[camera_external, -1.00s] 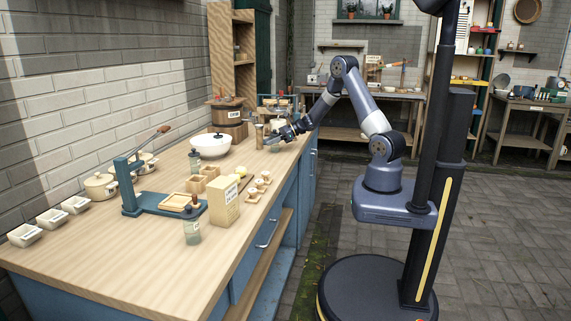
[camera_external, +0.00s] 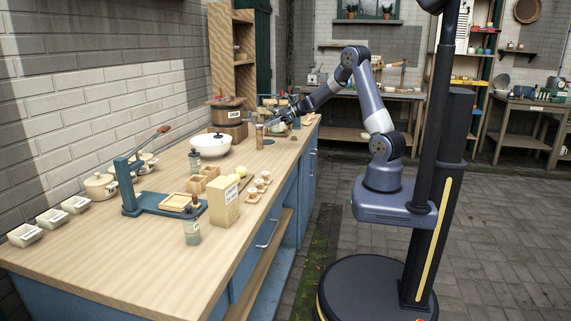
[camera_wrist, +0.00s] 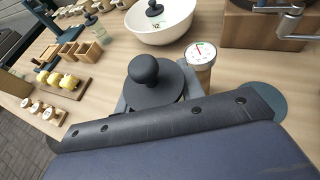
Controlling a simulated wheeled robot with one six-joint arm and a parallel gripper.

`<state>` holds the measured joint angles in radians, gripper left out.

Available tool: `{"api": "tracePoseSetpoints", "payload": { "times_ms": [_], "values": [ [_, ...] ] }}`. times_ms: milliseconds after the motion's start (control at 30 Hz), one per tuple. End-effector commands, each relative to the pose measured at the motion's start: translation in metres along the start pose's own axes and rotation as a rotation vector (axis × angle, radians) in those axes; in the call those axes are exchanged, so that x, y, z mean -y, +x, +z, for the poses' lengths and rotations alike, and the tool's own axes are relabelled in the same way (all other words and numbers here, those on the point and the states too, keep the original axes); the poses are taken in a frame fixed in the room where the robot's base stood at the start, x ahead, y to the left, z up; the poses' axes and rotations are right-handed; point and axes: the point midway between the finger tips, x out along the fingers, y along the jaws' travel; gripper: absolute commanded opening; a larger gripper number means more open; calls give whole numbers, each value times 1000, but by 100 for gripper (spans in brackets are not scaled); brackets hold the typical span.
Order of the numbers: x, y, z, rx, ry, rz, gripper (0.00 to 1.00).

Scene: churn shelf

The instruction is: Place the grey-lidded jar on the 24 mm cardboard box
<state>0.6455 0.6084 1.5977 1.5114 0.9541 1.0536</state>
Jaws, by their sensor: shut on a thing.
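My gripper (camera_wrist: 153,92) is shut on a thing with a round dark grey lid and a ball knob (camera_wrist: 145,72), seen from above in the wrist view. It looks like the grey-lidded jar, but its body is mostly hidden under the lid. In the external view my gripper (camera_external: 276,119) is above the far part of the bench, and the held thing is too small to make out. A tan cardboard box (camera_external: 224,203) with a printed label stands upright near the bench's front edge, well nearer the camera than my gripper. I cannot read 24 mm on it.
A white bowl (camera_external: 211,145) and a dial-topped canister (camera_wrist: 200,62) stand close to my gripper. The near end has bare wood.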

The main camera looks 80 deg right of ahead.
Motion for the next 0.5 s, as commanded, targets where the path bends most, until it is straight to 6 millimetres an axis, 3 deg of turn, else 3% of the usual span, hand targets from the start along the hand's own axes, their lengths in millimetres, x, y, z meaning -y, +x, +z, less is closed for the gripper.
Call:
{"api": "tracePoseSetpoints", "payload": {
  "times_ms": [267, 367, 500],
  "values": [
    [-4, 0, 13, -1, -3, 8, 11],
    [-15, 13, 24, -4, -14, 32, 11],
    [-50, 46, 49, -12, -42, 95, 11]
  ]
}}
